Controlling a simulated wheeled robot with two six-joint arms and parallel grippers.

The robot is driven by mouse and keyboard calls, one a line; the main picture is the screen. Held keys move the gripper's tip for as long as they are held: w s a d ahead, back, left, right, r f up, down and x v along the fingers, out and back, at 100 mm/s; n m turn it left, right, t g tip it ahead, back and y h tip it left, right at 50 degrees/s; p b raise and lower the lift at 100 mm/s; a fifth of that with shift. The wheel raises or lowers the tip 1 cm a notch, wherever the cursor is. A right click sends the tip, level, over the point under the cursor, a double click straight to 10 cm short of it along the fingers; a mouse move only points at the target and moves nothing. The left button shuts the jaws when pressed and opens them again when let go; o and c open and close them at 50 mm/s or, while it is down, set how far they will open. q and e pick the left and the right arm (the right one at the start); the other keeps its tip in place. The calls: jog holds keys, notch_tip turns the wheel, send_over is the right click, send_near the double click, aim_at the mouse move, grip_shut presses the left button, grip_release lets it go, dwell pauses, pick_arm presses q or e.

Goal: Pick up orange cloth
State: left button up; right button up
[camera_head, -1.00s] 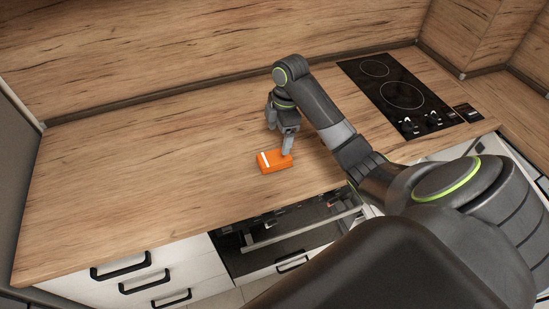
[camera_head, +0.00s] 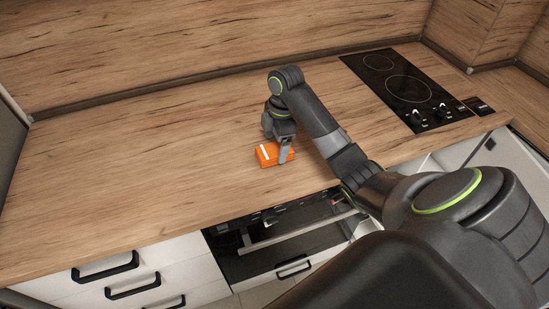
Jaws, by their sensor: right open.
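The orange cloth (camera_head: 268,155) is a small folded orange block with a white stripe. It lies on the oak worktop near the front edge, above the open drawer. My right gripper (camera_head: 281,154) points down at the cloth, with its jaws open. One finger shows in front of the cloth's right part and hides some of it. The other finger is mostly hidden, so I cannot tell whether either finger touches the cloth. My left gripper is not in view.
A black hob (camera_head: 410,88) with knobs is set in the worktop on the right. An open drawer (camera_head: 290,236) juts out below the front edge. White drawers (camera_head: 150,270) with black handles are at lower left. The worktop (camera_head: 130,160) left of the cloth is clear.

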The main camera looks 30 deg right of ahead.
aim_at(275, 149)
notch_tip(275, 149, down, 2)
jog(key=shift+a+f, duration=0.1)
jog(key=shift+a, duration=0.05)
jog(key=c, duration=1.1)
jog(key=shift+r+p, duration=0.35)
jog(key=shift+r, duration=0.4)
notch_tip(275, 149, up, 9)
jog(key=p, duration=0.7)
jog(key=shift+f+p, duration=0.15)
jog(key=shift+p, duration=0.25)
